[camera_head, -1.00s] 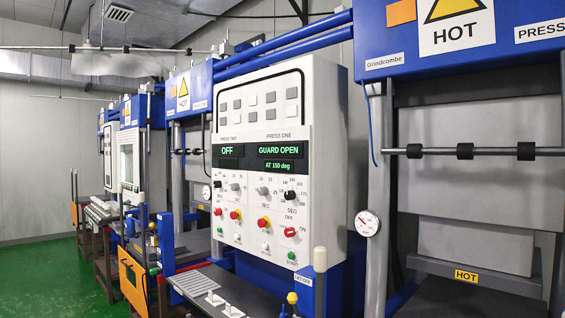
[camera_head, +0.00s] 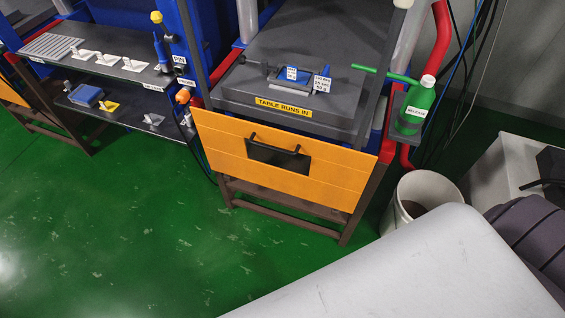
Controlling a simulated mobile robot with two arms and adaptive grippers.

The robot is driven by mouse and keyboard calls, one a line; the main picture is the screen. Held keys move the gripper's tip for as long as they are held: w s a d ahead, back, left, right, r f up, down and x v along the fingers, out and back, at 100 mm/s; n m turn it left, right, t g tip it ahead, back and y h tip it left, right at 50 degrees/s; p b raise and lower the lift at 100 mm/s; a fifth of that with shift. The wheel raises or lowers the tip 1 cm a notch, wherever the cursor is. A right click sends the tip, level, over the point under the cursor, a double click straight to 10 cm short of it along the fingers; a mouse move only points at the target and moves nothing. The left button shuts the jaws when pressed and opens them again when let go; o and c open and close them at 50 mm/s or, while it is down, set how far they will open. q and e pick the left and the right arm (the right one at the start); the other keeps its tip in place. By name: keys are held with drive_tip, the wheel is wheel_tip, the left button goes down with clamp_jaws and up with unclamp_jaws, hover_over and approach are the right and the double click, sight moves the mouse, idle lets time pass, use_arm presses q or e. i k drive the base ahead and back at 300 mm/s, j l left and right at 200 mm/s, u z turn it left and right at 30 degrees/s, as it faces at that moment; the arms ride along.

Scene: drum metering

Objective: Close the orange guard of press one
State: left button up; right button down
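The orange guard (camera_head: 275,158) is a wide orange panel across the front of the press, below the level of its table. A dark window (camera_head: 278,156) with two black handles (camera_head: 253,137) sits in its middle. The guard hangs low, so the grey press table (camera_head: 290,104) above and behind it is uncovered. A yellow "TABLE RUNS IN" label (camera_head: 284,106) is on the table's front edge, and a small blue and grey mould (camera_head: 301,79) lies on top. Neither of my grippers shows in the head view.
A green bottle (camera_head: 415,105) stands on a bracket at the press's right. A white bucket (camera_head: 424,195) is on the floor beside it. Shelves (camera_head: 98,62) with small parts stand at left. Green floor (camera_head: 150,235) in front is clear. My pale body part covers the lower right.

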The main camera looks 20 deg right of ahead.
sight(338, 175)
drive_tip(key=z, duration=0.85)
